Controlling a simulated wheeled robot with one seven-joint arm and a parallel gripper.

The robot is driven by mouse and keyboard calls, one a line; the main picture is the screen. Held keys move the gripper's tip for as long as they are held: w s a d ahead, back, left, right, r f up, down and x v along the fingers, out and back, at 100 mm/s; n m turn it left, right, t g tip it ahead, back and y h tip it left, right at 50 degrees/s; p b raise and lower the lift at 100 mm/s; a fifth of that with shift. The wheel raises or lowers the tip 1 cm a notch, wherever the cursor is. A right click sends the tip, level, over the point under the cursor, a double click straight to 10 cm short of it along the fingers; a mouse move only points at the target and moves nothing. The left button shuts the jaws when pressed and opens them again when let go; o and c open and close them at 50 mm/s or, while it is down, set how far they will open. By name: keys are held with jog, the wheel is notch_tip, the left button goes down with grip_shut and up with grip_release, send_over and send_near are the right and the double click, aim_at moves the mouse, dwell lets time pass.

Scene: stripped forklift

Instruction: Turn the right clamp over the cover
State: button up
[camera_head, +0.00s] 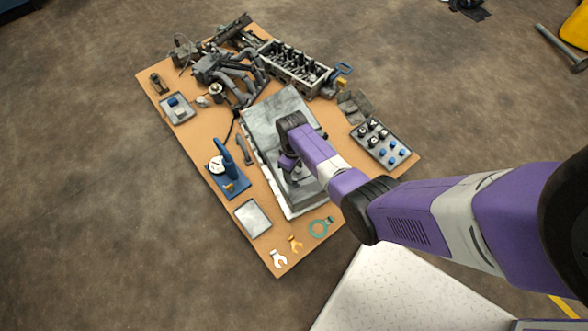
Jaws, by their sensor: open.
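A flat grey cover (270,108) with a pale rim lies on the middle of the brown board, its long side running from upper left to lower right. My gripper (291,176) points down over the near half of the cover, dark and small below my purple wrist. It is open, and I see nothing held in it. I cannot tell whether it touches anything. I cannot make out the right clamp clearly; my wrist and forearm hide part of the cover and its right side.
Open floor lies left.

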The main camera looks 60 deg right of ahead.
jog(key=shift+r+p, duration=0.7)
jog(key=shift+r, duration=0.25)
jog(key=shift+r, duration=0.1)
notch_tip(320, 180, up, 8)
jog(key=p, duration=0.3)
jog(key=shift+f, duration=0.2)
jog(key=shift+w, duration=0.1)
